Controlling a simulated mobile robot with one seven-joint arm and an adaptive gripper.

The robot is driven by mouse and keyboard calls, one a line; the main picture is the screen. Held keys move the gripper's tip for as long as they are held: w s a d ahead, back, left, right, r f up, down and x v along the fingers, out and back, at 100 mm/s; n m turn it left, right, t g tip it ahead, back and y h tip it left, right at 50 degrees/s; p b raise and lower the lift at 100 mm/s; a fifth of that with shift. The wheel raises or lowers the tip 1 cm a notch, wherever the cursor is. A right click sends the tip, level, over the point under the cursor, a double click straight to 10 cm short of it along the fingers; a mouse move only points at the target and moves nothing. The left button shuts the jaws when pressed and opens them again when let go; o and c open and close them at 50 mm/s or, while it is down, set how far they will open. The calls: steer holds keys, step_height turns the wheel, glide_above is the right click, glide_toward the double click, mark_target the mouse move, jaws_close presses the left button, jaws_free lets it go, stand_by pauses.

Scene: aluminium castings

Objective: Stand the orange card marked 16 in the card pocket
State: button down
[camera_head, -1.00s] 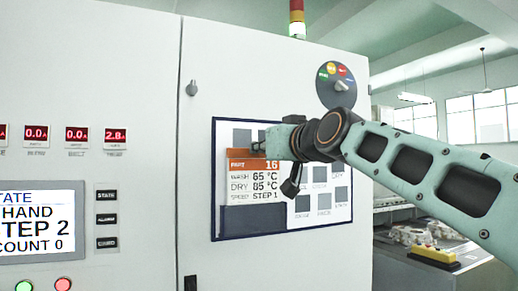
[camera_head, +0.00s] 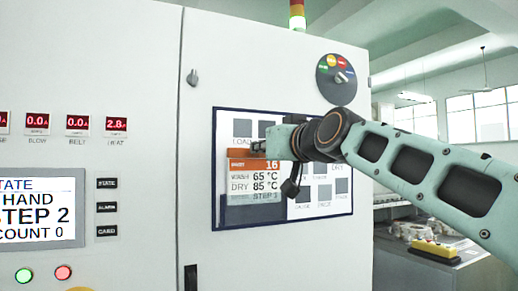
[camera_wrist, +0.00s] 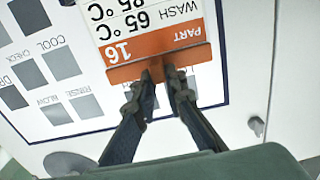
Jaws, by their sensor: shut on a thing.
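The wrist view shows the fingertips (camera_wrist: 156,75) closed on this ridge, with the card (camera_wrist: 155,45) upside down in that picture. The card is upright in front of the board. The dark blue card pocket (camera_head: 252,216) is at the board's lower left. The card's bottom speed line looks dimmed, as if behind the pocket's upper front. The pocket is out of the wrist view.
The blue-framed board (camera_head: 350,200) bears several grey squares with labels and hangs on a white cabinet door (camera_head: 205,150). A rotary dial (camera_head: 342,78) sits above it to the right. A screen (camera_head: 38,210) and buttons are at the left.

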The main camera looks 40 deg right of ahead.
mark_target(256, 167)
steer(key=shift+f+b, duration=2.15)
steer(key=shift+f, duration=0.1)
steer(key=c, duration=1.9)
jaws_free()
steer(key=shift+s, duration=0.1)
steer(key=v, duration=1.2)
steer(key=shift+r, duration=0.1)
